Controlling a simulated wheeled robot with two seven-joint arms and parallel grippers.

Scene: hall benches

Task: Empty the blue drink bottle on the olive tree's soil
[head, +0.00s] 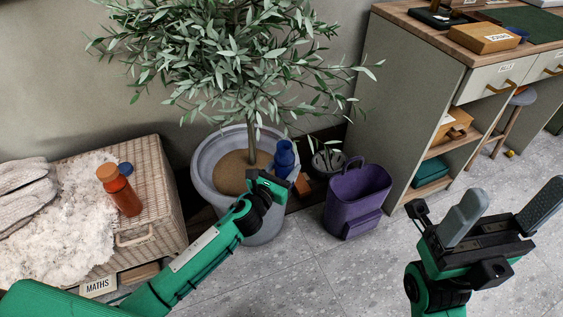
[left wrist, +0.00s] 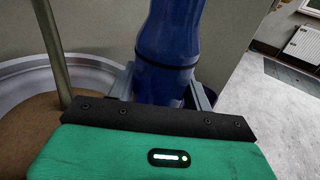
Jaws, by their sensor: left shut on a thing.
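The blue drink bottle (head: 285,160) is held by my left gripper (head: 276,178) at the right rim of the grey pot (head: 206,160). It looks about upright. In the left wrist view the bottle (left wrist: 167,50) stands between the two fingers (left wrist: 160,88), and its top is cut off. The olive tree (head: 225,55) grows from the brown soil (head: 232,172) in the pot; the soil also shows at the left of the left wrist view (left wrist: 30,125). My right gripper (head: 507,208) is open and empty, far to the right.
An orange bottle (head: 119,190) and a small blue round piece (head: 125,168) are on the wicker basket (head: 150,205), left of the pot. A purple bin (head: 355,200) stands right of the pot, before a bench (head: 412,100). Olive leaves hang over the pot.

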